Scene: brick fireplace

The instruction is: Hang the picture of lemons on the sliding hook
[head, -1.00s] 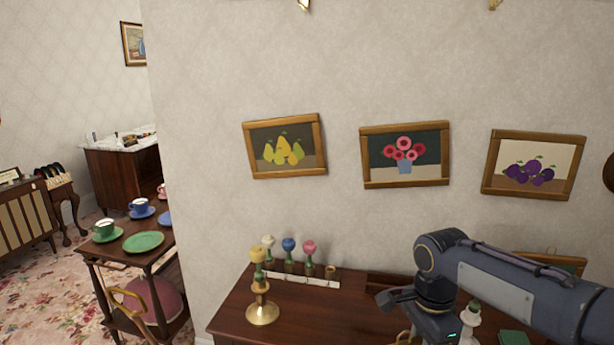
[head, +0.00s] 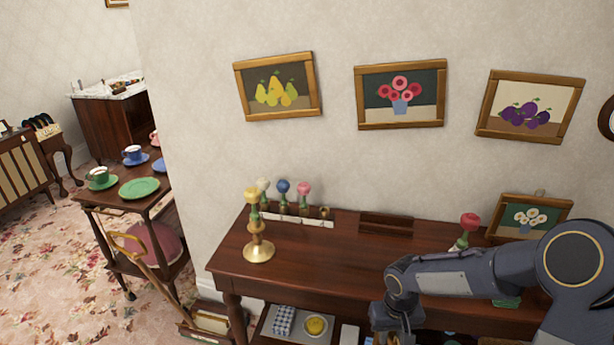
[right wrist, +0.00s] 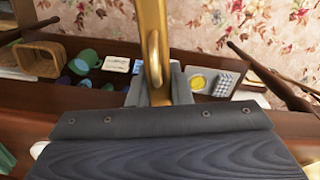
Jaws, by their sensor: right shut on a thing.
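My right gripper (head: 394,336) is at the bottom edge of the head view, in front of the dark sideboard. No lemon picture face is recognisable elsewhere. The sliding hook is outside both current views. My left gripper is not in view.
Pictures of pears (head: 277,87), pink flowers (head: 400,94) and plums (head: 530,106) hang on the wall. The sideboard (head: 335,262) bears a brass candlestick (head: 258,245), several bud vases and a leaning daisy picture (head: 530,217). A tea table (head: 112,197) stands left.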

